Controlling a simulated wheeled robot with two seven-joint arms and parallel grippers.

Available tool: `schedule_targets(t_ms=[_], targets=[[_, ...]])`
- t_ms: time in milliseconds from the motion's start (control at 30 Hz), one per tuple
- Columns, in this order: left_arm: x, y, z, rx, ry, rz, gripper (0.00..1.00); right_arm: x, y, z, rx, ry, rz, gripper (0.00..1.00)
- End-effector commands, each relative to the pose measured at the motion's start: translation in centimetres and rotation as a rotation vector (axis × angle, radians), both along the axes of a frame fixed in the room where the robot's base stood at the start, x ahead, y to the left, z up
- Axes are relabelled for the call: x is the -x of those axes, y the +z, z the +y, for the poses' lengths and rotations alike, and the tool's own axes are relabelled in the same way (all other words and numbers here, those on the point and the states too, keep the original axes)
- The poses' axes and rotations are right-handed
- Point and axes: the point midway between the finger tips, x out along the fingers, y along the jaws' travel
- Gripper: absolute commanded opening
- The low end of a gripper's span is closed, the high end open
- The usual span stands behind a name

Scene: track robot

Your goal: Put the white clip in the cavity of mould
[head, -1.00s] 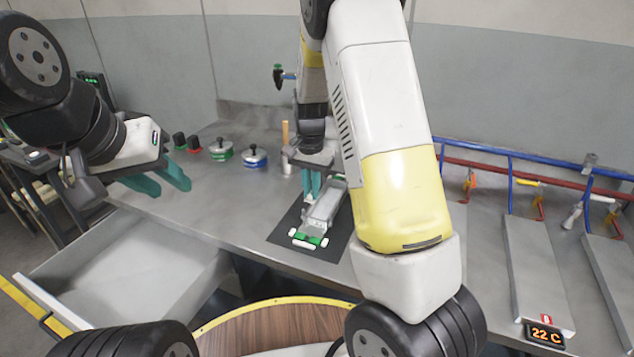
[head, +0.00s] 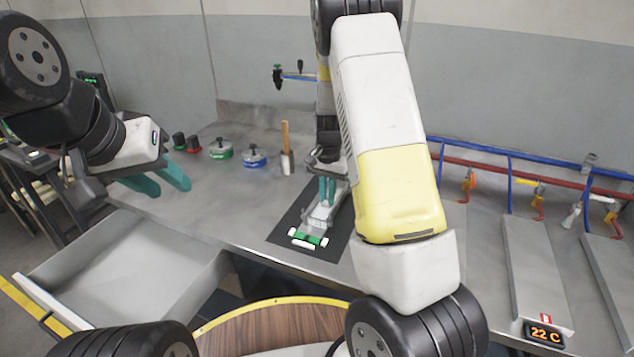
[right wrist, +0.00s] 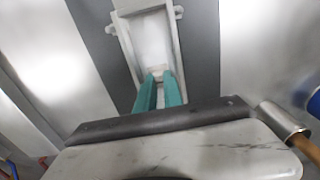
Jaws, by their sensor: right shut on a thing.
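The mould (head: 330,217) is a long grey open frame with green and white parts at its near end. It lies on a dark mat (head: 283,228) on the bench. In the right wrist view the mould (right wrist: 176,38) has raised walls around a pale cavity. My right gripper (head: 326,205) points down over the mould, its teal fingertips at the cavity (right wrist: 158,75). It is shut on a small pale piece, apparently the white clip (right wrist: 156,69), mostly hidden by the fingers. My left gripper (head: 168,188) is open and empty above the bench's left part.
An open drawer (head: 120,285) juts out at the left front. Green (head: 221,150) and blue (head: 254,157) lidded pots and a wooden-handled tool (head: 286,150) stand behind the mould. Pipes and grey panels (head: 533,265) are at the right. The bench between left gripper and mat is clear.

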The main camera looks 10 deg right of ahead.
Motion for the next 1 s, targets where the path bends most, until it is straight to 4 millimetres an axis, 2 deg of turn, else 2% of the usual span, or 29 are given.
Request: schedule_targets(t_ms=[33, 67, 367, 467, 567, 800, 1000], targets=[[0.0, 0.0, 0.0, 0.0, 0.0, 0.0, 0.36, 0.0, -0.1, 0.0, -0.001, 0.0, 0.001, 0.15], [0.0, 0.0, 0.0, 0.0, 0.0, 0.0, 0.36, 0.0, -0.1, 0.0, -0.001, 0.0, 0.001, 0.2], [0.0, 0.0, 0.0, 0.0, 0.0, 0.0, 0.36, 0.0, 0.0, 0.0, 0.0, 0.0, 0.0, 0.2], [0.0, 0.0, 0.0, 0.0, 0.0, 0.0, 0.36, 0.0, 0.6, 0.0, 0.0, 0.0, -0.001, 0.2], [0.0, 0.0, 0.0, 0.0, 0.0, 0.0, 0.36, -0.1, 2.0, 0.0, 0.0, 0.0, -0.004, 0.2], [0.0, 0.0, 0.0, 0.0, 0.0, 0.0, 0.36, -0.1, 7.2, 0.1, -0.002, 0.001, -0.005, 0.2], [0.0, 0.0, 0.0, 0.0, 0.0, 0.0, 0.36, 0.0, 10.7, 0.0, -0.001, -0.001, -0.003, 0.2]])
